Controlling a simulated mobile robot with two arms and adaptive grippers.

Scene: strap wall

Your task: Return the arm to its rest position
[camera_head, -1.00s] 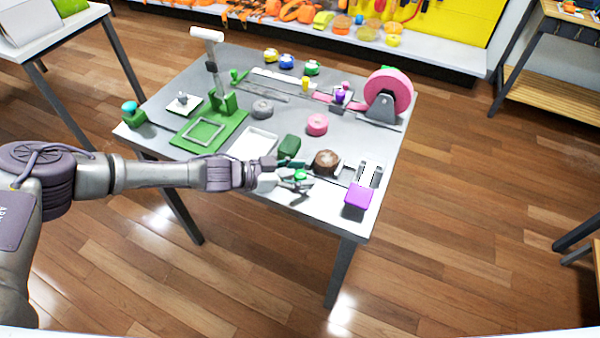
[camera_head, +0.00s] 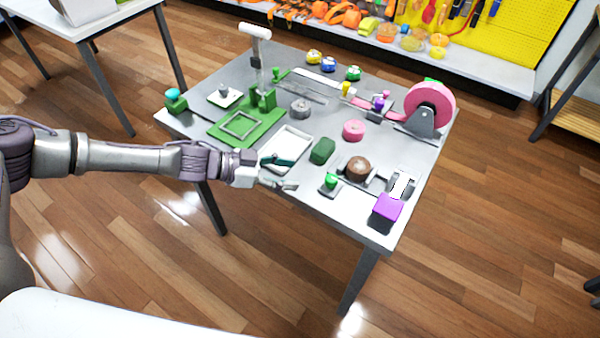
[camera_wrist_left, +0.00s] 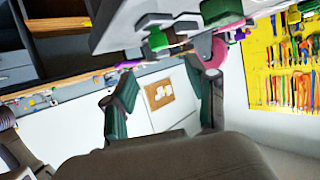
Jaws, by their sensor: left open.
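My left arm reaches in from the left in the head view, and its gripper (camera_head: 283,173) hangs over the near-left edge of the grey table (camera_head: 360,222), by the white tray (camera_head: 287,146). The gripper is open and holds nothing. Its two green-tipped fingers (camera_wrist_left: 165,105) stand wide apart in the left wrist view, with only the far wall between them. A dark green block (camera_head: 322,151) sits on the table just right of the fingers, apart from them. A small green-knobbed piece (camera_head: 330,183) stands near the front edge. My right gripper is not in view.
The table also holds a green press stand (camera_head: 262,98), a brown roll (camera_head: 357,169), a purple block (camera_head: 387,206) and a large pink wheel (camera_head: 430,107). A shelf with orange straps (camera_head: 340,14) stands behind.

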